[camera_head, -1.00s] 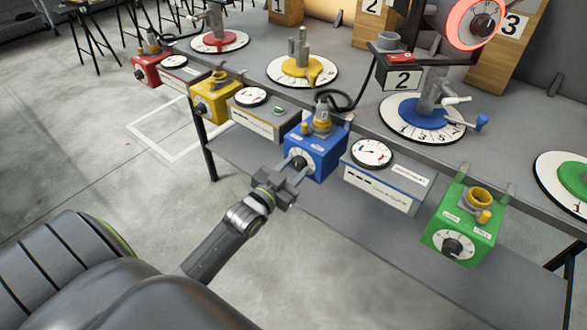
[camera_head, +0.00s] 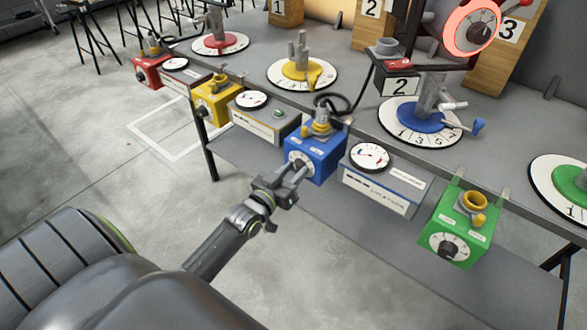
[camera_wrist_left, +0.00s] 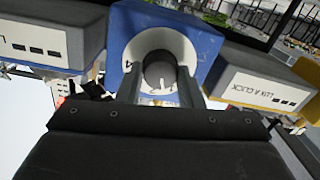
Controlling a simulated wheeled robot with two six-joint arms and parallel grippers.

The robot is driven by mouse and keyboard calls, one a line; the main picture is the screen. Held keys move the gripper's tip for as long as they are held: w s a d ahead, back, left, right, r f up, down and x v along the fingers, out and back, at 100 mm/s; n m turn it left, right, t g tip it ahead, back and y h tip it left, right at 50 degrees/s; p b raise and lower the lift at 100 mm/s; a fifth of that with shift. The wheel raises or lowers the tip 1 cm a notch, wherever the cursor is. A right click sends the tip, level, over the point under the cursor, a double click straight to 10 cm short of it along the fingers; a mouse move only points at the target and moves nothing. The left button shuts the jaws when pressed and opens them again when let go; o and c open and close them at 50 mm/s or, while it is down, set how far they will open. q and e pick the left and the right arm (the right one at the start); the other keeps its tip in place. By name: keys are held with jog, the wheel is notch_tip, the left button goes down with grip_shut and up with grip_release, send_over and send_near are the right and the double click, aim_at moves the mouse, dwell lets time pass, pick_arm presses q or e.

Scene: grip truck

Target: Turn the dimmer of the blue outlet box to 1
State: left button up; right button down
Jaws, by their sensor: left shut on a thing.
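The blue outlet box (camera_head: 318,162) hangs on the table's front edge, with a plug on top and a white dial on its front. Its dark dimmer knob (camera_wrist_left: 160,74) shows between my fingers in the left wrist view, with a pale pointer mark towards the bottom of that picture. A 4 is readable at the dial's left side there; the other numbers are hidden or unclear. My left gripper (camera_head: 298,174) is shut on the knob, one finger on each side. It also shows in the left wrist view (camera_wrist_left: 160,86). My right gripper is not in view.
A white meter box (camera_head: 385,185) stands right of the blue box, and another (camera_head: 262,119) to its left. Yellow (camera_head: 213,103), red (camera_head: 150,73) and green (camera_head: 459,226) outlet boxes line the same edge. The floor in front is clear.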

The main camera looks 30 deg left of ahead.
pick_arm(q)
jog(key=shift+n, duration=1.2)
jog(key=shift+n+p, duration=0.3)
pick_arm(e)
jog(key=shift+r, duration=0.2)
pick_arm(q)
jog(key=o, duration=0.8)
jog(key=shift+o, duration=0.9)
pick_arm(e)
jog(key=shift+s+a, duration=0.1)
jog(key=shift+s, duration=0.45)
